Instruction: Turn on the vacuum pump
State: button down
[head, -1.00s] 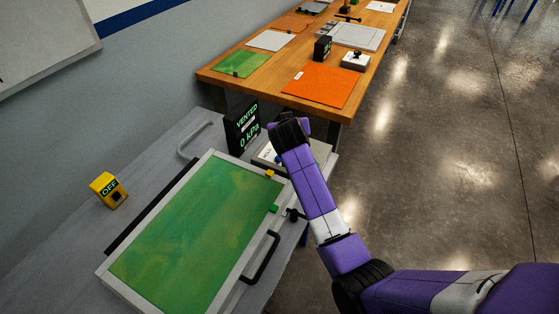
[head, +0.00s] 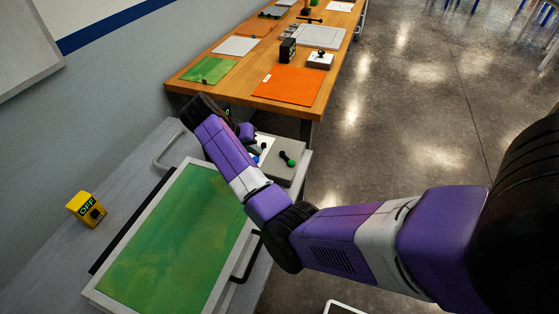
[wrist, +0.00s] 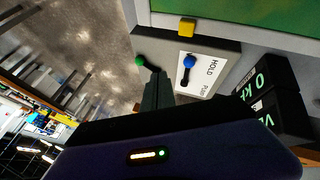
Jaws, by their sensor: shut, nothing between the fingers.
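A grey valve box with a white plate (wrist: 203,75) reading HOLD and PUMP shows in the wrist view. It carries a blue knob (wrist: 189,62) and a green-ended black lever (wrist: 140,61). In the head view the green-ended lever (head: 288,158) stands on the box right of my wrist. A yellow switch box (head: 86,209) reading OFF stands on the grey bench at left. My gripper (wrist: 157,78) is shut and empty, close to the valve box. Whether it touches the lever I cannot tell.
A green-topped framed lid (head: 170,245) with a black handle lies on the bench. A black display (wrist: 268,100) reading 0 kPa stands beside the valve box, mostly hidden by my arm in the head view. A wooden table (head: 312,103) with sheets stands behind.

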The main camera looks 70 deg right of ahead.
jog(key=p, duration=0.1)
send_near(288, 160)
jog(key=w+f, duration=0.2)
jog(key=f, duration=0.2)
jog(key=shift+w+a+f, duration=0.1)
jog(key=shift+w+f, duration=0.05)
jog(key=shift+w, duration=0.25)
jog(key=s+p, duration=0.1)
jog(key=s+d+f, duration=0.1)
jog(key=shift+s+d+f+p, duration=0.1)
jog(key=shift+s+d+p, duration=0.2)
jog(key=shift+p, duration=0.1)
jog(key=shift+s+d+f, duration=0.25)
jog(key=shift+s+d, duration=0.05)
jog(key=shift+s, duration=0.25)
jog(key=shift+d+f, duration=0.1)
